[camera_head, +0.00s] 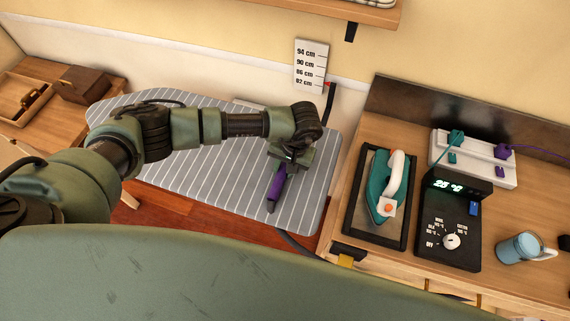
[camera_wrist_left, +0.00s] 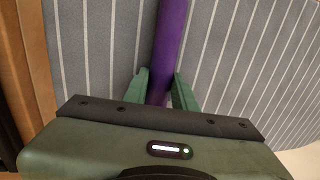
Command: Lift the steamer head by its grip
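The steamer head shows in the head view as a purple grip (camera_head: 277,185) with a dark lower end, over the grey striped ironing board (camera_head: 215,178). In the left wrist view its purple grip (camera_wrist_left: 168,45) runs between the green fingers of my left gripper (camera_wrist_left: 161,84). Both fingers border the grip closely, one on each side, with no clear gap. In the head view my left gripper (camera_head: 285,165) points down at the board and hides the upper part of the grip. I cannot tell whether the steamer head touches the board. My right gripper is out of view.
Right of the board, a wooden counter holds a teal iron (camera_head: 383,190) on a dark-framed tray, a black control box (camera_head: 450,225), a power strip (camera_head: 475,158) and a blue cup (camera_head: 520,248). A wooden box (camera_head: 80,85) stands at far left. A height card (camera_head: 311,66) is on the wall.

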